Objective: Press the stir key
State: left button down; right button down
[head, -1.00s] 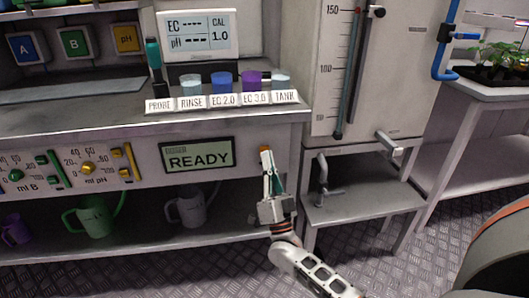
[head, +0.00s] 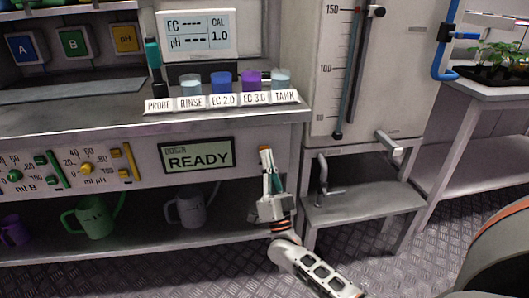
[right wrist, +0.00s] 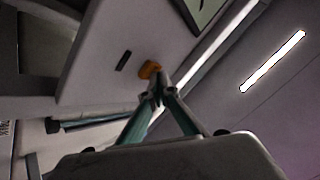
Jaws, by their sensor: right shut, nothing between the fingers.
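A small orange key (right wrist: 150,69) sticks out from the pale panel in the right wrist view, and I take it to be the stir key. A bit of orange (head: 264,148) shows at my fingertips in the head view, with the rest hidden behind them. My right gripper (head: 265,154) is shut and empty, pointing up in front of the bench's front panel, right of the READY display (head: 198,155). In the right wrist view its fingertips (right wrist: 160,88) meet just below the orange key. I cannot tell if they touch it. My left gripper is out of view.
Above is the bench edge with a row of cups and labels (head: 222,98). Jugs (head: 94,217) stand on the lower shelf to the left. A tank with a gauge (head: 346,70) and a tap (head: 321,172) over a metal stand are close on the right.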

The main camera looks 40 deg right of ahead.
jog(key=shift+w+d, duration=0.1)
jog(key=shift+w, duration=0.1)
jog(key=shift+s, duration=0.1)
dwell(0.4)
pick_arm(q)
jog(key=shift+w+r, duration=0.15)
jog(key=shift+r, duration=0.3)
pick_arm(e)
jog(key=shift+s+a, duration=0.5)
jog(key=shift+s, duration=0.2)
